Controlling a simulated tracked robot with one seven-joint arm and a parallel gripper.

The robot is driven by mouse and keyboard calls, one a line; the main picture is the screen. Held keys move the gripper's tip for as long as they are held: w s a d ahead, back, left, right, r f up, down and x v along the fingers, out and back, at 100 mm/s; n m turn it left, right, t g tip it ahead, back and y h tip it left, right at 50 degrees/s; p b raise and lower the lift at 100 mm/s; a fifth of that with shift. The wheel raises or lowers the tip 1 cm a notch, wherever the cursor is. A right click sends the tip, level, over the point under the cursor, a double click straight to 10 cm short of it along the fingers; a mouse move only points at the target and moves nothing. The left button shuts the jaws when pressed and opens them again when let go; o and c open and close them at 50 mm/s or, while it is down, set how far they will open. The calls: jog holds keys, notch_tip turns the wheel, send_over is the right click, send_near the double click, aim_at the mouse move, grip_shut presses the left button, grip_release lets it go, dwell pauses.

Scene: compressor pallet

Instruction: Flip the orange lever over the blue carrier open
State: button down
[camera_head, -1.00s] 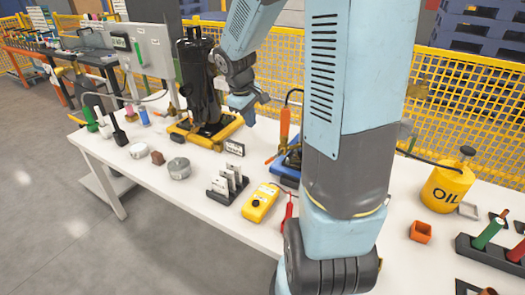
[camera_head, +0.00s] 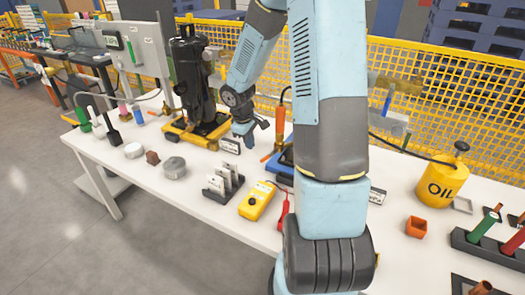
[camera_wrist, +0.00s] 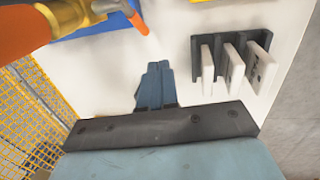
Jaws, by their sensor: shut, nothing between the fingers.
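The blue carrier (camera_head: 284,164) sits on the white table, largely hidden behind my arm in the head view. Its edge shows at the top of the wrist view (camera_wrist: 108,25). A thin orange lever (camera_head: 266,157) sticks out at its left side; an orange tip also shows in the wrist view (camera_wrist: 139,23). A thick upright orange cylinder (camera_head: 280,124) stands by the carrier and looms at the wrist view's upper left (camera_wrist: 28,32). My gripper (camera_head: 250,134) is shut and empty, left of the cylinder. Its closed fingers (camera_wrist: 158,70) point at bare table, apart from the lever.
A card holder (camera_head: 222,184) and a yellow meter (camera_head: 257,200) with a red probe (camera_head: 284,208) lie in front. A black machine on a yellow carrier (camera_head: 186,138) stands left. A yellow oil can (camera_head: 441,183) stands right. Yellow mesh fence (camera_head: 440,100) runs behind.

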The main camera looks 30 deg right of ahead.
send_over(262, 160)
jog(key=a, duration=0.2)
notch_tip(262, 160, down, 4)
jog(key=shift+d+f, duration=0.5)
jog(key=shift+d, duration=0.05)
jog(key=shift+f, duration=0.1)
